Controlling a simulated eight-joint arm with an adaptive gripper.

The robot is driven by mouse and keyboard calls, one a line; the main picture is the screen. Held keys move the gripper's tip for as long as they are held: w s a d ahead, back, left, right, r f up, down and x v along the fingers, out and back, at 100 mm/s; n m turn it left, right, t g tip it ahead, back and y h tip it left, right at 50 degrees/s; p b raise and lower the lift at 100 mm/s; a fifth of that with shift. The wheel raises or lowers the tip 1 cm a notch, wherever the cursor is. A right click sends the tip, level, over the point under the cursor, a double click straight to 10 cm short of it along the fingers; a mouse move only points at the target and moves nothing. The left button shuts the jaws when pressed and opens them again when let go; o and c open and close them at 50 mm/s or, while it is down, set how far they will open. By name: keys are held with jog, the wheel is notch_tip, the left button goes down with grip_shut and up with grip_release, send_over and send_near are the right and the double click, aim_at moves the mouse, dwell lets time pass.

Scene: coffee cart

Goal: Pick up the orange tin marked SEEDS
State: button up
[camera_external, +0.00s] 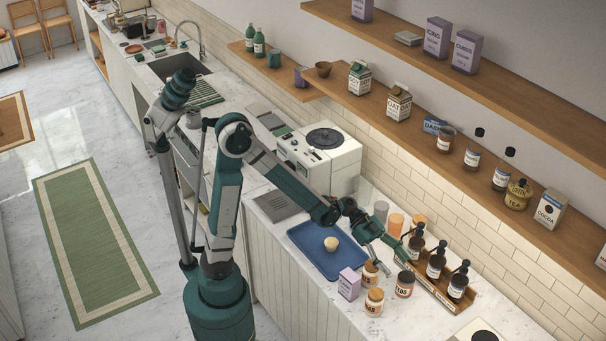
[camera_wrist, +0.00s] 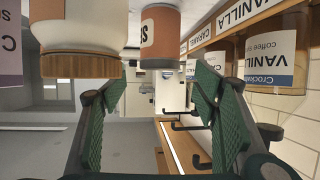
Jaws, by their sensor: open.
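An orange tin with a dark lid (camera_external: 404,286) stands on the counter among other jars. Its label is too small to read fully in the external view. An orange tin (camera_wrist: 160,32), likely the same one, shows upside down at the top of the wrist view, with only part of its lettering, an S, visible. My gripper (camera_external: 396,264) is just above and behind the tin in the external view, pointing down toward the jars. In the wrist view my gripper (camera_wrist: 160,88) is open and empty, and the tin lies beyond the gap between its fingertips, apart from them.
A wooden-lidded jar (camera_wrist: 78,65) is close on the left in the wrist view. A purple box (camera_external: 349,284) and an orange jar (camera_external: 374,303) stand nearby. Pump bottles (camera_external: 436,263) are on the right in a wooden rack. A blue tray (camera_external: 313,258) lies left.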

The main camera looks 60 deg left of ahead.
aim_at(404, 274)
jog(key=shift+b+x, duration=0.75)
jog(key=shift+x, duration=1.85)
jog(key=c, duration=1.4)
jog(key=shift+o, duration=0.2)
